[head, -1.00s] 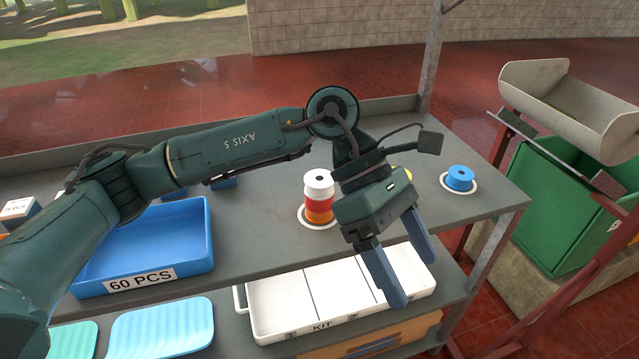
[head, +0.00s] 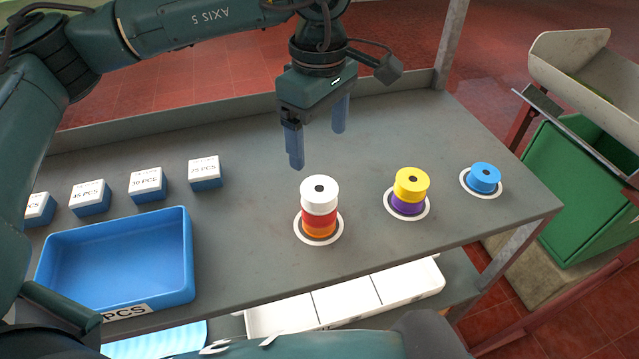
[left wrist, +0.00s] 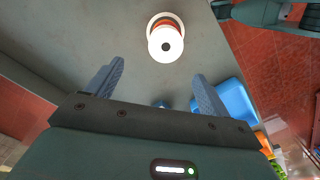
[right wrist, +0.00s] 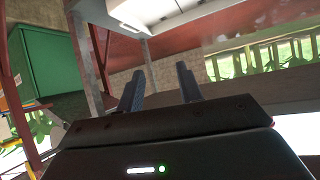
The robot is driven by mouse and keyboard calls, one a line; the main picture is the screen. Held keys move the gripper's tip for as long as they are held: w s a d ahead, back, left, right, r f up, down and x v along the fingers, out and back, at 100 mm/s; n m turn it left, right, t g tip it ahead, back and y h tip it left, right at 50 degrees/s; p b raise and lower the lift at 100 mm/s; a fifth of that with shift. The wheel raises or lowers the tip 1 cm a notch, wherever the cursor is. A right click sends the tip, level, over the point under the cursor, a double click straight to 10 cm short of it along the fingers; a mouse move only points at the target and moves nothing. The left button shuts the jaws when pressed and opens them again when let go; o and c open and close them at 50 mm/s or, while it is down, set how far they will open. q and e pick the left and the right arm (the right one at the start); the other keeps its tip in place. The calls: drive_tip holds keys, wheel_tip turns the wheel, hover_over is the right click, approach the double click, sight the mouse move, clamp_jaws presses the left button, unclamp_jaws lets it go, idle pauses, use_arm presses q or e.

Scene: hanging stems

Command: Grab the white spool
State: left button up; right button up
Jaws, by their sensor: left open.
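The white spool (head: 319,190) is on top of a stack, above a red and an orange spool (head: 319,222), on a white ring marking on the grey table. In the left wrist view the white spool (left wrist: 166,44) shows near the top, beyond the fingertips. My left gripper (head: 318,142) is open and empty, above the table and behind the stack, apart from it. My right gripper (right wrist: 160,88) shows only in its own wrist view, with its fingers apart and nothing between them; it points away from the table top.
A yellow spool (head: 411,181) sits on a purple one (head: 407,203) to the right, and a blue spool (head: 484,177) stands farther right. A blue tray (head: 120,262) and several labelled boxes (head: 147,184) are at the left. A white kit tray (head: 345,303) is on the lower shelf.

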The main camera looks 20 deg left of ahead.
use_arm(q)
hover_over(320, 189)
drive_tip(key=f, duration=0.3)
drive_tip(key=w+f, duration=0.1)
drive_tip(key=f, duration=0.1)
drive_tip(key=shift+a+p, duration=0.2)
drive_tip(key=shift+p, duration=0.1)
drive_tip(key=shift+s+d+f+p, duration=0.1)
drive_tip(key=shift+s+f+p, duration=0.15)
drive_tip(key=shift+f, duration=0.65)
drive_tip(key=shift+s+d+f+p, duration=0.1)
drive_tip(key=shift+f+p, duration=0.2)
drive_tip(key=shift+f, duration=0.55)
drive_tip(key=shift+s+d+f+p, duration=0.1)
drive_tip(key=shift+s+f+p, duration=0.15)
drive_tip(key=shift+f, duration=0.65)
drive_tip(key=shift+c, duration=0.3)
drive_tip(key=shift+r, duration=0.1)
drive_tip(key=c, duration=1)
